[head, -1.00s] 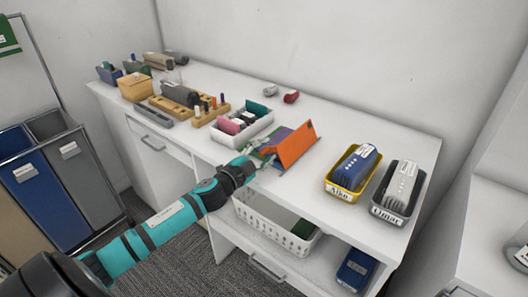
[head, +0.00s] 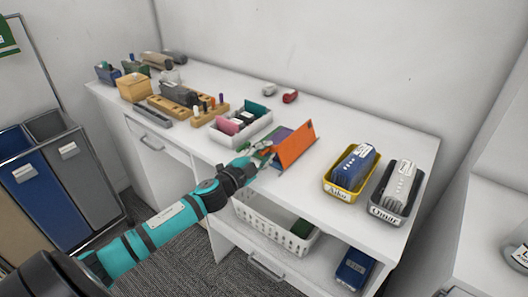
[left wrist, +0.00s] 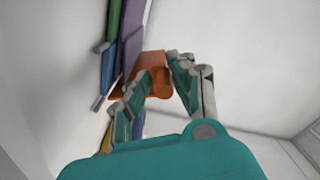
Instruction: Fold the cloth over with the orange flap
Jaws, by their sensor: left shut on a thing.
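The orange flap (head: 296,146) stands up at a steep tilt on the white counter, at the right side of a folding board with a purple panel (head: 281,136) and green parts. My left gripper (head: 255,158) is at the near left edge of this board. In the left wrist view my left gripper's fingers (left wrist: 160,84) are closed around the orange flap (left wrist: 152,64). Green, purple and blue panels show nearly edge-on there, left of the fingers. I cannot make out the cloth clearly. My right gripper is not in view.
A white tray (head: 265,122) of coloured items stands left of the board. A yellow bin (head: 338,190) and a dark bin (head: 377,211) stand to the right. A white basket (head: 258,222) sits on the shelf below. The counter between board and bins is clear.

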